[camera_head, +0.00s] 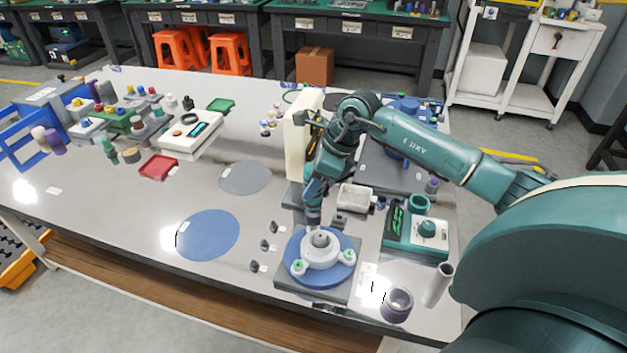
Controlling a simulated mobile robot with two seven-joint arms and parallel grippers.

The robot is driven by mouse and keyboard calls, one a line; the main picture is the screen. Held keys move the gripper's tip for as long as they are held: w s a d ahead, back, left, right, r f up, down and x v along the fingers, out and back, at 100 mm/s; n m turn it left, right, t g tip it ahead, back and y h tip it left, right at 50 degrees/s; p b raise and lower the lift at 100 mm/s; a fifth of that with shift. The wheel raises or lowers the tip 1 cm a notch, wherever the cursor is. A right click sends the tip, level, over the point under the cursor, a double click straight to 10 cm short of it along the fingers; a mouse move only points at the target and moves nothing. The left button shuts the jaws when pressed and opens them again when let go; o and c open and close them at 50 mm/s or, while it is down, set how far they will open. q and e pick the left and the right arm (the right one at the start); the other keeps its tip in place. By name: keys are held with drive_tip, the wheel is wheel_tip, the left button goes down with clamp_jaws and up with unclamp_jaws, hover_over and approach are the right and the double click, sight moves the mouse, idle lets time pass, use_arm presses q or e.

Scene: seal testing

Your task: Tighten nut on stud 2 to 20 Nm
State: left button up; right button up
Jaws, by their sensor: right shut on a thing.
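My right gripper (313,214) reaches down from the right, just above the test fixture. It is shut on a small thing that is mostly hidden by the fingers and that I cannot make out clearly. The fixture has a white flange (322,254) on a round blue disc (307,279), set on a grey square plate (284,286). The flange has two ears with green-marked studs, one at the left (297,266) and one at the right (348,256). A grey rounded part (320,238) stands at its centre, close under the fingers. No stud number is readable. My left gripper is not in view.
A teal device with a knob (427,228) and a grey tray (354,197) stand behind the fixture to the right. A dark ring (397,304) and a pale cylinder (438,284) stand to its right. Small dark clips lie to its left. A flat blue disc (208,235) lies farther left.

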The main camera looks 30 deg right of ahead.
drive_tip(key=shift+f+b, duration=0.7)
drive_tip(key=shift+f, duration=0.1)
idle(0.5)
drive_tip(key=shift+f, duration=0.3)
idle(0.7)
drive_tip(key=shift+r, duration=0.15)
drive_tip(key=shift+r+p, duration=0.4)
drive_tip(key=shift+r, duration=0.45)
drive_tip(key=shift+r+p, duration=0.95)
drive_tip(key=shift+r, duration=0.7)
